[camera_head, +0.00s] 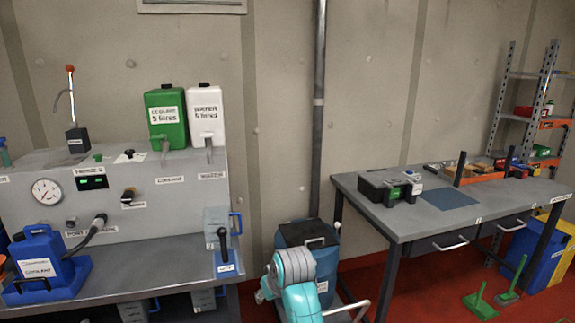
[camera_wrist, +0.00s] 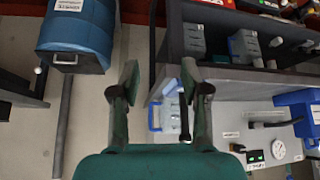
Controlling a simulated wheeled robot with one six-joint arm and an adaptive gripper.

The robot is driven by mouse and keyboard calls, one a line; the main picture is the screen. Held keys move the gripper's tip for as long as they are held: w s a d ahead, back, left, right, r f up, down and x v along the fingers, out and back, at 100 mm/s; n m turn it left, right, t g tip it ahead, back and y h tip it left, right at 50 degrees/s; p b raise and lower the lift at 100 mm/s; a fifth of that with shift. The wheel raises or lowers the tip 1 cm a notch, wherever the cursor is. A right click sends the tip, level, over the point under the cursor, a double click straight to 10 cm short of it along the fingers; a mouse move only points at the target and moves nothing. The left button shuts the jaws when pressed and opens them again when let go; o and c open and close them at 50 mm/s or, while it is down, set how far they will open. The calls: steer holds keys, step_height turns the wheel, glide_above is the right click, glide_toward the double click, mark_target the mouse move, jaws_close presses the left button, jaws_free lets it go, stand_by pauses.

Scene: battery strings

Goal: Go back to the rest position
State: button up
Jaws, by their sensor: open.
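My gripper (camera_wrist: 160,78) is open in the wrist view, its two fingers apart with nothing held between them. Beyond the fingers are the edge of the grey bench and a clear container with a blue handle (camera_wrist: 165,115). A black lever (camera_wrist: 184,120) shows close to the right finger in the picture. In the head view my teal arm is folded low at the bottom centre, and the gripper itself cannot be made out there. The wrist view looks upside down.
The grey bench (camera_head: 150,268) at left carries a gauge panel (camera_head: 100,190) and a blue coolant jug (camera_head: 45,262). A blue drum (camera_head: 308,240) stands behind my arm. A workbench (camera_head: 405,222) with a black case (camera_head: 388,187) is at right. Red floor shows between them.

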steer(key=s+d+f+m+t, duration=0.1)
steer(key=s+d+f, duration=0.35)
steer(key=f, duration=0.35)
steer(key=s+d+f+m+t, duration=0.1)
steer(key=s+d+f, duration=0.35)
steer(key=f, duration=0.45)
steer(key=s+d+f+m+t+h, duration=0.1)
steer(key=s+d+f, duration=0.2)
steer(key=s, duration=0.5)
steer(key=s+d+f+t, duration=0.1)
steer(key=s+d+f, duration=0.2)
steer(key=s, duration=0.4)
steer(key=s+d+m+t, duration=0.15)
steer(key=s+d, duration=0.25)
steer(key=s, duration=0.7)
steer(key=s+d+r+t+h, duration=0.1)
steer(key=s+d+r, duration=0.1)
steer(key=s+r, duration=0.6)
steer(key=s+d+r+m+t+h, duration=0.1)
steer(key=s+d+r+t, duration=0.1)
steer(key=s+r, duration=0.7)
steer(key=s, duration=0.5)
steer(key=shift+s+d, duration=0.15)
steer(key=shift+s, duration=0.1)
steer(key=shift+r+t, duration=0.1)
steer(key=shift+t, duration=0.15)
